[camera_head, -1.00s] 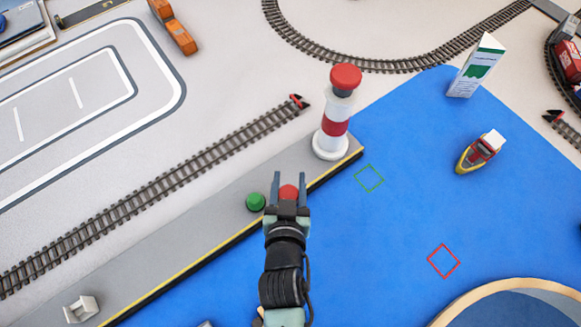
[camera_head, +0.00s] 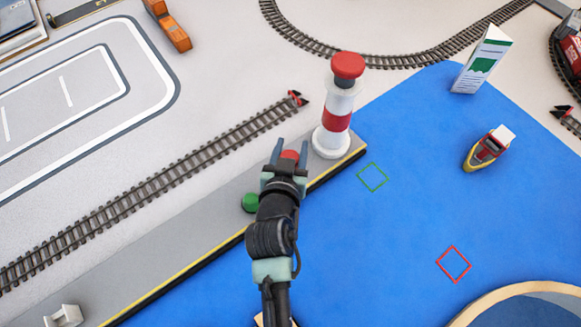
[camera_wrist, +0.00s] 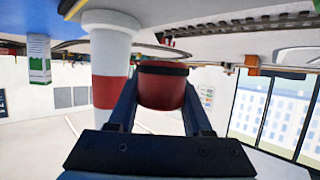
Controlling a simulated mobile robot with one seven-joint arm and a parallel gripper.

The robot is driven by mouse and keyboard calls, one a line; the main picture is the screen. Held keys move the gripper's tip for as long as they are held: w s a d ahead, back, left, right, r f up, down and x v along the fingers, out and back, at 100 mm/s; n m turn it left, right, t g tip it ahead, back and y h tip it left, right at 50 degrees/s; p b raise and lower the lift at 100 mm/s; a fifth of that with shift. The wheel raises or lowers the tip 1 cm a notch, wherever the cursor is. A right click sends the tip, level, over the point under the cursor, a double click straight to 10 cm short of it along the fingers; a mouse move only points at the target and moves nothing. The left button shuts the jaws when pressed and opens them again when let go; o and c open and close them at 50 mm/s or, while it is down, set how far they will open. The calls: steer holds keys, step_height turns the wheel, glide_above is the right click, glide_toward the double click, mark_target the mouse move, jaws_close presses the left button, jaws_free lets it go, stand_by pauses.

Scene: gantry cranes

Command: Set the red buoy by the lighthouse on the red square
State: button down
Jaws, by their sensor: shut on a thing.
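The red buoy (camera_head: 290,156) is between the fingers of my gripper (camera_head: 291,147), which is shut on it. In the wrist view the dark red buoy (camera_wrist: 162,88) sits between both fingers (camera_wrist: 160,92), with the red-and-white lighthouse (camera_wrist: 110,75) just to its left. In the head view the lighthouse (camera_head: 335,122) stands upright at the quay's end, right of my gripper. The red square (camera_head: 453,264) is an empty outline on the blue water, lower right. My gripper hides part of the buoy in the head view.
A green buoy (camera_head: 250,203) is on the grey quay (camera_head: 150,246) beside my arm. An empty green square (camera_head: 373,177) is right of the quay. A small boat (camera_head: 487,150) and a white-green sign (camera_head: 483,62) are further right. Open blue water (camera_head: 390,225) lies between quay and red square.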

steer(key=shift+f+b, duration=0.65)
steer(key=shift+f, duration=2.45)
steer(key=shift+f+b, duration=0.25)
steer(key=shift+b, duration=0.05)
steer(key=shift+c, duration=1.6)
jaws_free()
steer(key=shift+r+p, duration=0.1)
steer(key=shift+p, duration=0.2)
steer(key=v, duration=0.8)
steer(key=f+b+v, duration=0.1)
steer(key=v, duration=0.3)
steer(key=shift+s+a, duration=0.2)
steer(key=shift+a, duration=0.1)
steer(key=shift+s+r, duration=0.25)
steer(key=shift+s, duration=0.1)
